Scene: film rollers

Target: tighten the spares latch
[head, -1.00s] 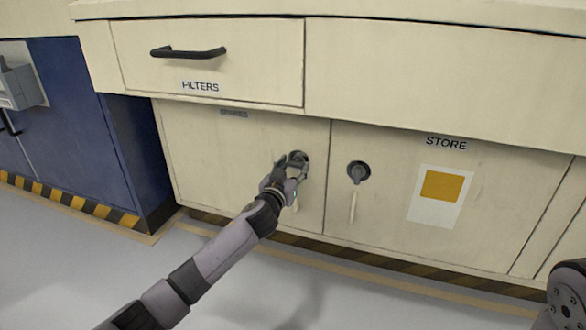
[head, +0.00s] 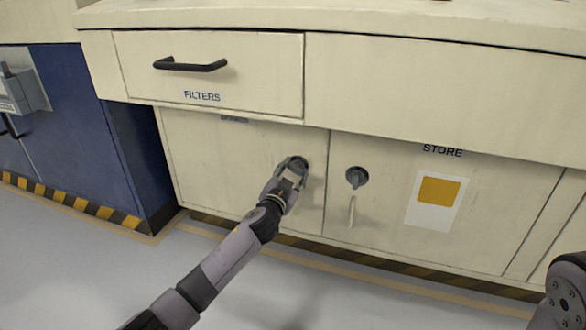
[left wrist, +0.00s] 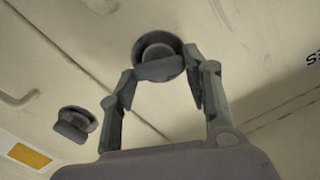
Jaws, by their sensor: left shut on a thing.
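The spares latch is a grey round knob with a flat lever on the left cabinet door (head: 235,175); it shows best in the left wrist view (left wrist: 158,54). The label above that door (head: 234,119) is shadowed and hard to read. My left gripper (head: 293,170) is at this latch and hides most of it in the head view. In the left wrist view its two fingers (left wrist: 161,75) stand on either side of the lever, shut on it. My right gripper is out of view.
The store door to the right has a similar latch (head: 357,177) with its own lever and a yellow-and-white sign (head: 436,198). A filters drawer with a black handle (head: 190,64) is above. A blue cabinet (head: 85,140) stands at left. The floor in front is clear.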

